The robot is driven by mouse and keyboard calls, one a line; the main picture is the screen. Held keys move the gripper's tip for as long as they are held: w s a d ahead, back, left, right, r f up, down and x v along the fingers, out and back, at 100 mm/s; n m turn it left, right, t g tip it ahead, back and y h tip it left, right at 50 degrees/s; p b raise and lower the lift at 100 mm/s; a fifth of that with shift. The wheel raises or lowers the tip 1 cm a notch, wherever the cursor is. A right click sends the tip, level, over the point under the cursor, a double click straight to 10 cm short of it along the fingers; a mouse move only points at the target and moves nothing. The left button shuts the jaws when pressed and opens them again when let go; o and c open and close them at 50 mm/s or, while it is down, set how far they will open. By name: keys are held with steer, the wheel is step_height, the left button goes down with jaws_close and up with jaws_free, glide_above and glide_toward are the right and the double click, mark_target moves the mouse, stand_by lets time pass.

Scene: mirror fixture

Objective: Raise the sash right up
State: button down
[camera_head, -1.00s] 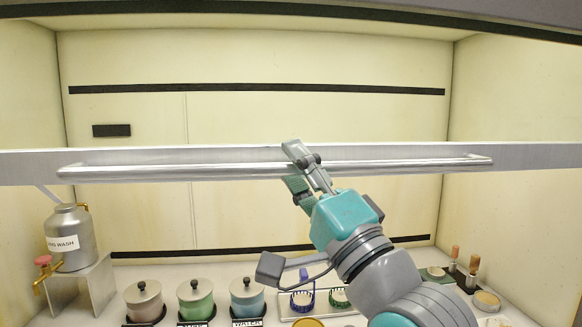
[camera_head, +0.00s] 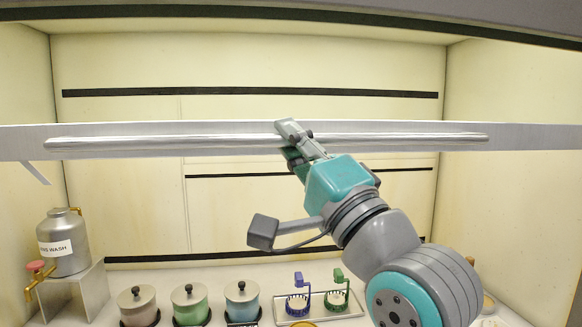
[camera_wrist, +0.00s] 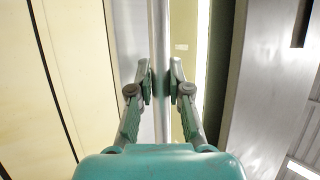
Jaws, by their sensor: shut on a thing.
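The sash (camera_head: 400,154) shows in the head view as a pale grey horizontal band across the fume cupboard's opening, above the middle of the picture. A long silver bar handle (camera_head: 180,144) runs along its front. My gripper (camera_head: 292,141) is shut on the handle near its middle. In the wrist view the handle (camera_wrist: 157,40) passes between the two fingers of my gripper (camera_wrist: 161,85), which sit on either side of it. Part of the handle is hidden behind my fingers in the head view.
Inside, below the sash, are a wash container (camera_head: 63,243) on a metal stand (camera_head: 78,292), several lidded pots (camera_head: 190,304) and a tray (camera_head: 343,303) with blue and green handled items. A dark-edged frame (camera_head: 400,22) crosses the top. The space between sash and frame is clear.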

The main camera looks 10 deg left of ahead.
glide_toward(292, 50)
steer(key=a+r, duration=0.2)
steer(key=a, duration=0.1)
steer(key=a+r, duration=0.2)
steer(key=shift+w+a, duration=0.1)
steer(key=shift+w, duration=0.3)
steer(key=c, duration=1.1)
jaws_free()
steer(key=shift+s+f, duration=0.1)
steer(key=shift+f, duration=0.05)
steer(key=v, duration=1.1)
steer(key=shift+s+d+f, duration=0.2)
steer(key=shift+s, duration=0.05)
